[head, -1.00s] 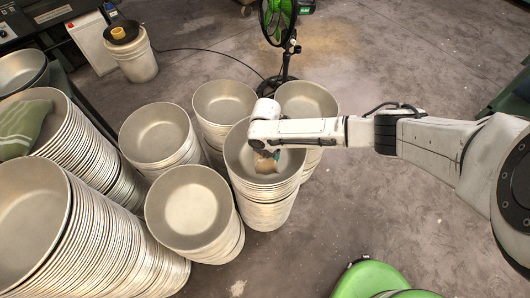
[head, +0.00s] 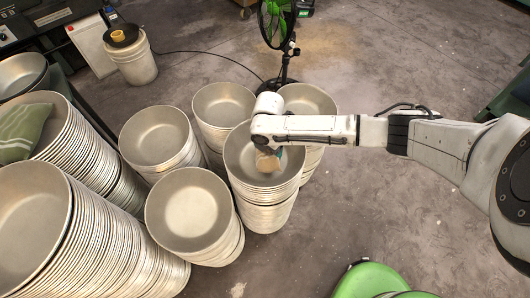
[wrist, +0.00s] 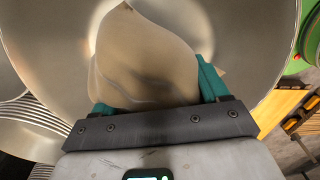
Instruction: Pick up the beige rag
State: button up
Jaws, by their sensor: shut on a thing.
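The beige rag (wrist: 145,60) is bunched between the teal fingers of my gripper (wrist: 155,90) in the wrist view. In the head view the rag (head: 267,161) shows just below my wrist, over the inside of a metal bowl (head: 240,160) on top of a stack. My gripper (head: 272,152) is shut on the rag and mostly hidden under the arm. In the wrist view the bowl's inside (wrist: 230,40) lies behind the rag. I cannot tell whether the rag still touches the bowl.
Several stacks of metal bowls stand around, with near ones at the left (head: 190,210) and far ones behind (head: 222,103). A green striped cloth (head: 22,132) lies on the left stack. A fan (head: 277,25) stands behind.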

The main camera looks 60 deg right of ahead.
jog(key=s+r, duration=0.4)
jog(key=r, duration=0.1)
jog(key=shift+s+d+r, duration=0.15)
jog(key=shift+s+d, duration=0.05)
jog(key=shift+s, duration=0.2)
jog(key=s+r, duration=0.1)
jog(key=s, duration=0.1)
jog(key=s+r, duration=0.1)
jog(key=s, duration=0.2)
jog(key=s+r+b, duration=0.1)
jog(key=s, duration=0.2)
jog(key=shift+d+r, duration=0.15)
jog(key=shift+r, duration=0.1)
